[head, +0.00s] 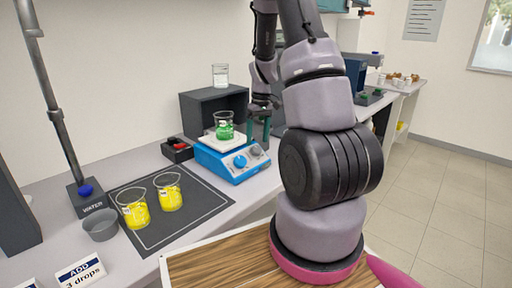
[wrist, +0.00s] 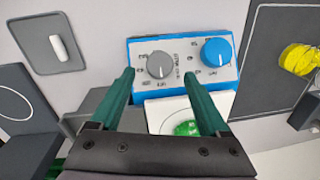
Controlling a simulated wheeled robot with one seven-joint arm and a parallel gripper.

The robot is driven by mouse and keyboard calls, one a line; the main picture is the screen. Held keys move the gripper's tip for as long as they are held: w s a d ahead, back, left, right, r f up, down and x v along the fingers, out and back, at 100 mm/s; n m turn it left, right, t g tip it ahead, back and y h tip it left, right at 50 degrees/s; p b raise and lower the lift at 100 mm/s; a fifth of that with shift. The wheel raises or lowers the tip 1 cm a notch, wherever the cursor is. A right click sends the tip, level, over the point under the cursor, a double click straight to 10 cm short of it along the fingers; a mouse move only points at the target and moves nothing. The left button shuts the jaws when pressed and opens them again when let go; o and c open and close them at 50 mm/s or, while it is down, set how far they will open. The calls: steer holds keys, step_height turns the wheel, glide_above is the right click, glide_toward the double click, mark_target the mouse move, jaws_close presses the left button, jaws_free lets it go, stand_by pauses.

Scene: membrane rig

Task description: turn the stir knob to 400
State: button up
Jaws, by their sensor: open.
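The blue stirrer hotplate (head: 232,168) stands on the bench with a blue knob (head: 240,161) and a grey knob (head: 257,151) on its front. The wrist view shows the grey knob (wrist: 160,65) and the blue knob (wrist: 216,51). Small lettering between them appears to read STIR, closer to the grey knob; the dial figures are too small to read surely. My gripper (head: 259,128) is open and empty, its green fingers above the right side of the hotplate. In the wrist view my gripper (wrist: 158,74) has the grey knob between its fingertips, apparently without touching.
A beaker of green liquid (head: 224,130) stands on the hotplate's white top. A dark box (head: 195,112) is behind it. Two beakers of yellow liquid (head: 169,196) stand on a dark mat (head: 206,213) at left. A small black-and-red item (head: 177,150) lies left of the hotplate.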

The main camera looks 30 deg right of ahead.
mark_target(257, 148)
steer(key=shift+a+f, duration=0.15)
steer(key=shift+f, duration=1.75)
jaws_close()
